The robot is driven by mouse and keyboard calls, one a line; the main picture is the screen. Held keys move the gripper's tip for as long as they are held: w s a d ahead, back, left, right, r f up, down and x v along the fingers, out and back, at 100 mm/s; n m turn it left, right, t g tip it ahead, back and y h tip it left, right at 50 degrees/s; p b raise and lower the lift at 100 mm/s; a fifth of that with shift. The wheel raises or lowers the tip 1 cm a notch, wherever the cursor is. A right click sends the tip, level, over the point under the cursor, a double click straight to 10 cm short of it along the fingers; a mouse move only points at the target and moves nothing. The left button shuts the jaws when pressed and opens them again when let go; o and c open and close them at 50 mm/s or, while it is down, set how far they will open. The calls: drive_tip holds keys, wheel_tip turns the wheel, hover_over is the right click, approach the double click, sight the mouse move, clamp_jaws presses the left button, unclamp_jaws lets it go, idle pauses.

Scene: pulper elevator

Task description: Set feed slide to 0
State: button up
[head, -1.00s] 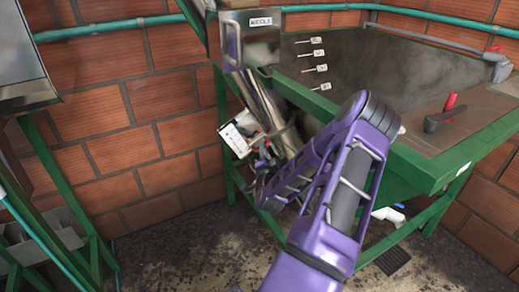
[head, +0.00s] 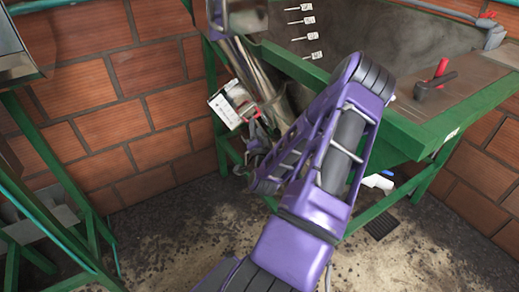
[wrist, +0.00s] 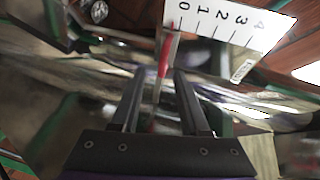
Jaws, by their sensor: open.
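The feed slide's white scale plate (wrist: 222,30), marked 0 to 4, is at the top of the wrist view. It also shows small beside the steel chute in the head view (head: 226,106). A thin red slide part (wrist: 163,58) stands at the plate's 0 end, close to the 0 mark; exact alignment is hard to tell. My gripper (wrist: 159,74) is open, with the red part in the gap between its fingers. I cannot tell whether either finger touches it. In the head view my gripper (head: 256,136) is small beside the plate, partly hidden by my purple arm.
A steel chute (head: 262,80) runs down beside the plate. A green-framed tank (head: 400,135) with a red-handled lever (head: 437,78) stands at right. Green posts (head: 88,190) stand at left before a brick wall (head: 150,110). Dirty floor (head: 170,235) is open between.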

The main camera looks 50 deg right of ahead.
drive_tip(key=v, duration=1.3)
